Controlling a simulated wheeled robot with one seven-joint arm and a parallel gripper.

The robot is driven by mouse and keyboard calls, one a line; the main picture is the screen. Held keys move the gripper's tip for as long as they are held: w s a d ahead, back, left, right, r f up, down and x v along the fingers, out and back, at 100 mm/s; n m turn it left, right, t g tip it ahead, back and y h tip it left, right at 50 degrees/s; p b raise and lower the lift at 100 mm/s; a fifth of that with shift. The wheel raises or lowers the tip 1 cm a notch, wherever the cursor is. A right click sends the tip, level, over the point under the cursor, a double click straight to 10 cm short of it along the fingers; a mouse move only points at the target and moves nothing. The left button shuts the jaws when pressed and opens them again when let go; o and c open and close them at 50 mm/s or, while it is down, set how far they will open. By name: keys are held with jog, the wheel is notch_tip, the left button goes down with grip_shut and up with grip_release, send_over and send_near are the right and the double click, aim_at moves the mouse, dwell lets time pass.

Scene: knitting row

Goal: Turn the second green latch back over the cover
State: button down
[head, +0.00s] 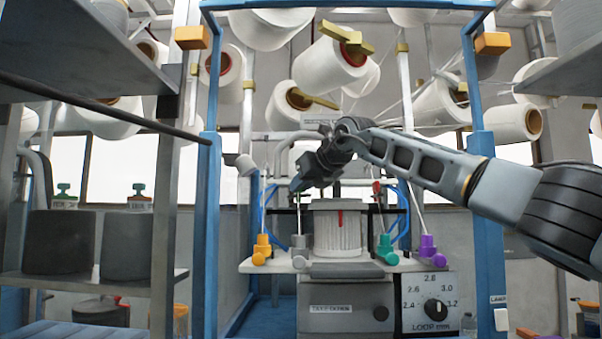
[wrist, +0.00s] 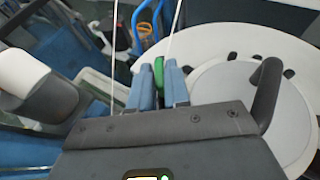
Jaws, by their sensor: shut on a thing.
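My gripper (head: 298,188) reaches in from the right and points down at the left of the white ribbed cylinder (head: 338,232) on the machine. In the wrist view its two blue fingers (wrist: 158,88) are closed around a narrow green piece, the green latch (wrist: 158,70). The latch stands upright between the fingertips, with only its upper part showing. A white round plate with dark slots (wrist: 215,45) lies beside the fingers, under a smaller pale disc (wrist: 250,100). I cannot tell which of these is the cover. The latch is too small to make out in the head view.
Orange (head: 262,247), grey, teal (head: 386,247) and purple (head: 428,247) yarn guides stand along the white shelf. Thin rods rise close to my gripper. Blue posts (head: 208,220) flank the machine. A loop dial (head: 432,305) is at the lower right.

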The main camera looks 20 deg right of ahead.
jog(key=shift+n+y+p, duration=0.3)
jog(key=shift+y+p, duration=0.05)
jog(key=shift+y, duration=0.05)
jog(key=c, duration=1.2)
grip_release()
jog(key=shift+b+v, duration=1.3)
jog(key=shift+v, duration=2.65)
jog(key=shift+r, duration=0.1)
